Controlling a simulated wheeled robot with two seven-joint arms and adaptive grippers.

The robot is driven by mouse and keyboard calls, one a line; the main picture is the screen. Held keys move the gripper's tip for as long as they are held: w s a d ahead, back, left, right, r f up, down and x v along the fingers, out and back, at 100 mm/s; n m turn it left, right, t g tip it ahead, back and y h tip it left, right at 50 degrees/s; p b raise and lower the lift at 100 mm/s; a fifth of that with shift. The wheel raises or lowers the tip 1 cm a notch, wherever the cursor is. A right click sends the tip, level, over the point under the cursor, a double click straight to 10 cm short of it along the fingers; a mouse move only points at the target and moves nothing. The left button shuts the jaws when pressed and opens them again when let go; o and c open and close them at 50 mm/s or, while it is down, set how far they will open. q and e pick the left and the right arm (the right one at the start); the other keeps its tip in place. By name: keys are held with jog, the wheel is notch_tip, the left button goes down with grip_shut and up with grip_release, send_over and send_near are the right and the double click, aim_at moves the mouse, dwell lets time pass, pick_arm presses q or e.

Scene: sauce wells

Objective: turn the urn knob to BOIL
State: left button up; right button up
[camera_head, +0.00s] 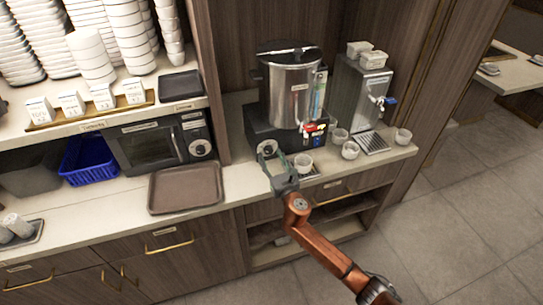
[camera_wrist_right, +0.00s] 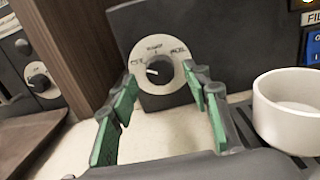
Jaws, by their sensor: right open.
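The urn (camera_head: 292,95) is a steel cylinder on a black base at the back of the counter. Its knob (camera_wrist_right: 159,71) is dark, on a round pale dial with small blurred lettering, on the front of the base. Its pale pointer mark seems to lie toward the dial's left side. In the head view the dial is partly hidden by my right gripper (camera_head: 272,162). My right gripper (camera_wrist_right: 161,92) is open, its green-padded fingers either side of the dial in the wrist view, with nothing between them. Contact with the knob cannot be seen. My left gripper is not in view.
A white cup (camera_wrist_right: 292,108) stands close right of the gripper on a drip tray. A steel dispenser (camera_head: 354,95) stands further right. A microwave (camera_head: 150,145) with its own dial and a brown tray (camera_head: 186,188) are to the left.

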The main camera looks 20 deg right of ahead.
jog(key=shift+w, duration=0.6)
jog(key=c, duration=1.1)
jog(key=shift+d, duration=0.2)
jog(key=shift+c, duration=0.3)
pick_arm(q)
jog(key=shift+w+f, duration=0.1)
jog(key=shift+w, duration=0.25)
pick_arm(e)
jog(key=shift+a, duration=0.1)
